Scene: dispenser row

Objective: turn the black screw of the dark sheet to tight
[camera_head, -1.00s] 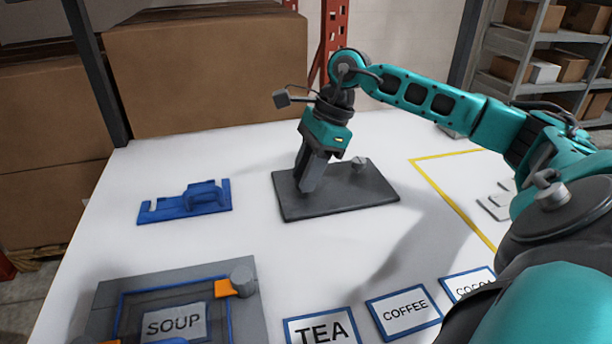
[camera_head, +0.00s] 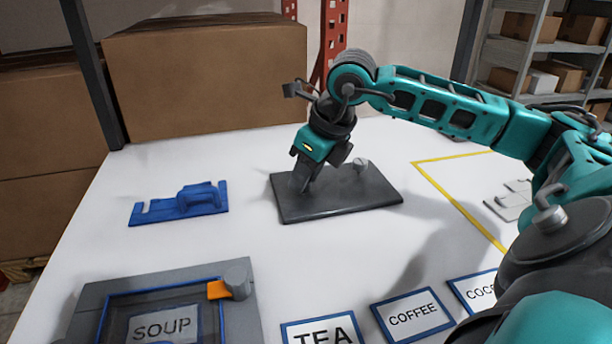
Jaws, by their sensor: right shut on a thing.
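The dark sheet (camera_head: 335,203) lies flat on the white table. My right gripper (camera_head: 298,186) points down at the left part of the sheet, its fingers closed together at the sheet's surface. The black screw is not visible; the fingers cover the spot where they grip, so what they hold is hidden. A small grey knob (camera_head: 361,165) stands on the right rear part of the sheet, apart from the gripper. My left gripper is not in view.
A blue fixture (camera_head: 180,211) lies left of the sheet. A grey frame with a SOUP label (camera_head: 162,327) and an orange tab (camera_head: 218,290) is at front left. TEA (camera_head: 318,333) and COFFEE (camera_head: 411,314) cards lie in front. Yellow tape (camera_head: 450,202) marks the right side.

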